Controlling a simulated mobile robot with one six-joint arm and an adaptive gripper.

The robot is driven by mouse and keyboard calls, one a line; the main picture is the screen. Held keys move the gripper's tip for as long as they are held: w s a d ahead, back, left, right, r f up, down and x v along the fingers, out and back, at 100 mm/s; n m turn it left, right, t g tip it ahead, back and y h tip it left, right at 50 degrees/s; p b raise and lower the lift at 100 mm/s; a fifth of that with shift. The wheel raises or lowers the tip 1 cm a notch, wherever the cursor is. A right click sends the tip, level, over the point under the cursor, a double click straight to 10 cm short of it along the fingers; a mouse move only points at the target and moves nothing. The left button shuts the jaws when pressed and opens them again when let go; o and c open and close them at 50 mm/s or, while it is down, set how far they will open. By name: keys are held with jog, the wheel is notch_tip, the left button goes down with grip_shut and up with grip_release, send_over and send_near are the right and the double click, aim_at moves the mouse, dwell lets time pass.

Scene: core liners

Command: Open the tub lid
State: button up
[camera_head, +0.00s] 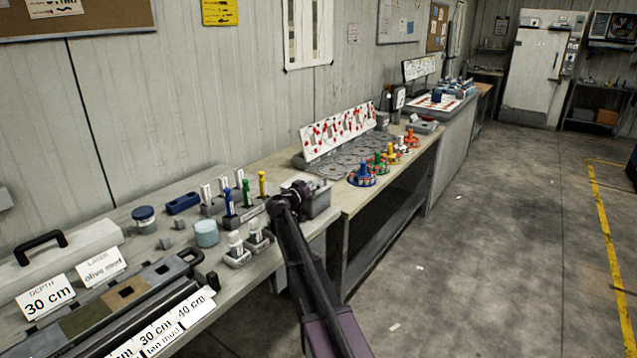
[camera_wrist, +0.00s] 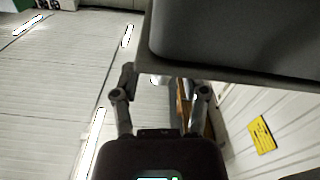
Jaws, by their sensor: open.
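A round tub with a dark blue lid (camera_head: 144,214) stands on the bench in the head view. A pale blue round tub (camera_head: 206,233) stands to its right, nearer the bench front. A grey box (camera_head: 319,203) sits further right, beside my gripper. I cannot tell which of these the task's tub is. My gripper (camera_head: 298,188) is up at the grey box, right of both round tubs; its fingers are small and partly hidden by my wrist in the head view. In the wrist view my gripper (camera_wrist: 163,95) has its fingers apart with nothing held. A large grey surface (camera_wrist: 240,40) fills the upper right there.
Blue, green and yellow-handled tools (camera_head: 246,195) stand in a rack left of my gripper. White-capped bottles (camera_head: 236,248) stand near the front edge. A core tray (camera_head: 110,302) and label cards (camera_head: 45,298) fill the near left. Coloured pieces (camera_head: 361,174) line the bench further right.

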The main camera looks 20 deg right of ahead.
jog(key=shift+x, duration=1.5)
grip_shut()
